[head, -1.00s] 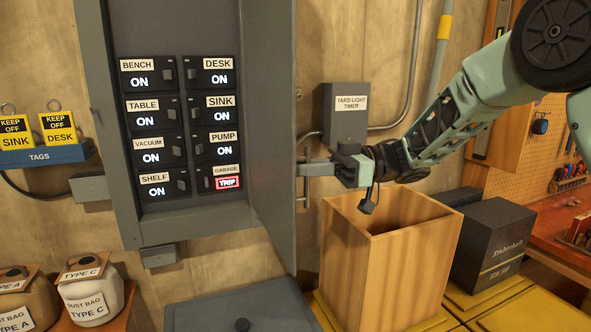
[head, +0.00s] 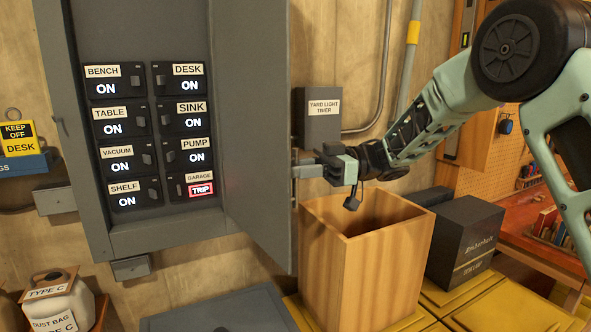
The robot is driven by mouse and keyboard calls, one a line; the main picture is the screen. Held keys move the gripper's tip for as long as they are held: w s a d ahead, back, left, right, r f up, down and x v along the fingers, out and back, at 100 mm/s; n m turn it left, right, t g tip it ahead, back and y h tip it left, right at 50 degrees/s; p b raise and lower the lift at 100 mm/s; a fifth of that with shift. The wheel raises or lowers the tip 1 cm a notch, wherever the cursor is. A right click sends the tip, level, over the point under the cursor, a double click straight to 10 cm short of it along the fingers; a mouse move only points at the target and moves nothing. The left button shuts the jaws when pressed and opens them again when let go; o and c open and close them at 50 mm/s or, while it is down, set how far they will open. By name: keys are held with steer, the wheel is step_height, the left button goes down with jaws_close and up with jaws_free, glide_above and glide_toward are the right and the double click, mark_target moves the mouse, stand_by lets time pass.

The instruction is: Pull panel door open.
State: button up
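The grey panel door (head: 255,130) stands open on the right side of the electrical panel (head: 150,238), its face turned partly toward me. Inside the panel, two columns of labelled breakers show. Most read ON, and the garage breaker (head: 200,189) is lit red with TRIP. My gripper (head: 305,171) is at the door's outer right edge, reaching in from the right.
A tall open wooden bin (head: 370,270) stands just below my gripper, with a dark box (head: 465,240) to its right. A grey timer box (head: 322,105) is on the wall behind. A grey lid (head: 215,312) lies below the door; dust bags (head: 60,300) stand at lower left.

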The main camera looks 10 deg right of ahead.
steer(key=shift+d, duration=0.1)
steer(key=w+d+b, duration=0.2)
steer(key=d+b, duration=0.3)
steer(key=d, duration=1.2)
steer(key=shift+b, duration=0.4)
